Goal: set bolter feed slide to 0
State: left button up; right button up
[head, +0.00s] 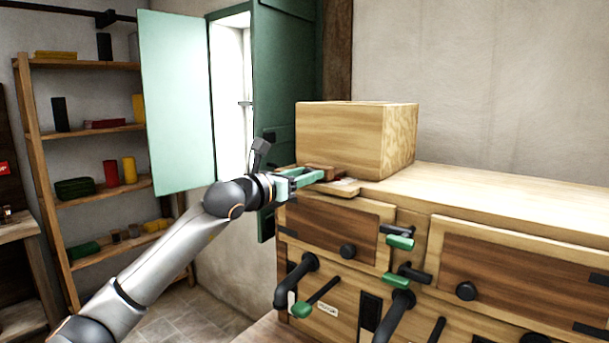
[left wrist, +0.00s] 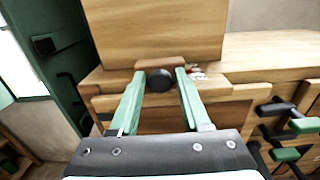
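A wooden box (head: 343,139) stands on the wooden cabinet (head: 470,193). A thin board, which looks like the slide (head: 344,190), juts out at the foot of the box. My left gripper (head: 320,174) is at the front of this board. In the left wrist view a dark round knob (left wrist: 159,81) lies between its green fingers (left wrist: 160,82). The fingers stand apart, with narrow gaps beside the knob. I cannot read any scale marks. My right gripper is not in view.
Black levers with green grips (head: 400,242) and dark knobs (head: 466,291) stick out of the cabinet front, below and right of my left gripper. A green shutter door (head: 175,103) stands open behind my left arm. Shelves (head: 90,130) with small goods stand at left.

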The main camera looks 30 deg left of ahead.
pick_arm(q)
grip_shut()
dwell(1.1)
